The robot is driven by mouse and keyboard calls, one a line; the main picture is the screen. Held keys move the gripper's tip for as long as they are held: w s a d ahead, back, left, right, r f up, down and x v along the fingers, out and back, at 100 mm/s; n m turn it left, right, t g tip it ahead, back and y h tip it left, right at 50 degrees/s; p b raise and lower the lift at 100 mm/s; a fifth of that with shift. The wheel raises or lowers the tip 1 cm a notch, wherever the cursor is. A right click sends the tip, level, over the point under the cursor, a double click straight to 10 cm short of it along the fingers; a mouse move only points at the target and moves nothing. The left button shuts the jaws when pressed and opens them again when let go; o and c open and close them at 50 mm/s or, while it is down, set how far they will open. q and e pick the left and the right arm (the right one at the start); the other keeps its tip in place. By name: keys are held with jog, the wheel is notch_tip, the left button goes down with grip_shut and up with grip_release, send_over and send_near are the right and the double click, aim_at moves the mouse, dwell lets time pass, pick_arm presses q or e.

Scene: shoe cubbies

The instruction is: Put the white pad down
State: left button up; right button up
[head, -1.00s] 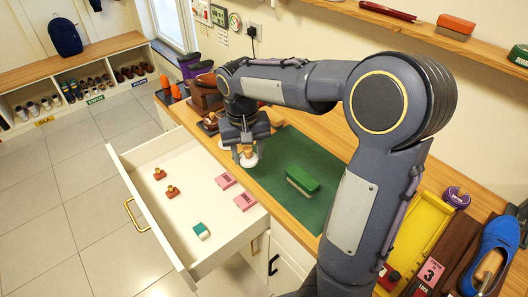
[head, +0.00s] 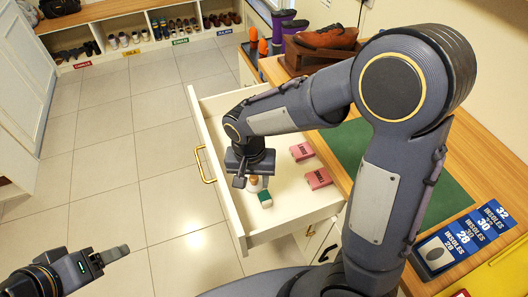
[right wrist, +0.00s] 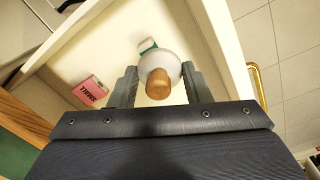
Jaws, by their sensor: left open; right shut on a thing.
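The white pad (right wrist: 174,62) is a round white disc with a wooden knob (right wrist: 158,86) on top. My right gripper (right wrist: 162,88) is shut on it, with a finger on each side. In the head view the right gripper (head: 249,178) is low in the open drawer (head: 222,190), with the pad (head: 254,188) partly hidden under it. I cannot tell whether the pad touches the drawer floor. My left gripper (head: 104,257) is open and empty over the tiled floor at lower left.
A green-and-white block (head: 265,199) lies right beside the pad. Two pink boxes (head: 302,152) (head: 318,178) lie on the drawer's right side. The green mat (head: 350,145) and blue insole packs (head: 462,240) are on the counter. My right arm hides part of the drawer.

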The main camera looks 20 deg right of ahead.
jog(key=w+f, duration=0.3)
jog(key=w, duration=0.1)
jog(key=w+d+f, duration=0.1)
jog(key=w+f, duration=0.2)
jog(key=w, duration=0.1)
jog(key=w+d+f+p, duration=0.1)
jog(key=w+f, duration=0.2)
jog(key=w, duration=0.1)
jog(key=shift+w+d+f, duration=0.2)
jog(key=shift+w, duration=0.1)
jog(key=shift+w+d+f, duration=0.1)
jog(key=shift+w+f, duration=0.2)
jog(key=shift+f, duration=0.05)
notch_tip(320, 180, down, 3)
jog(key=shift+w+f, duration=0.15)
jog(key=shift+f, duration=0.05)
jog(key=shift+f, duration=0.15)
jog(key=o, duration=1)
jog(key=shift+c, duration=0.2)
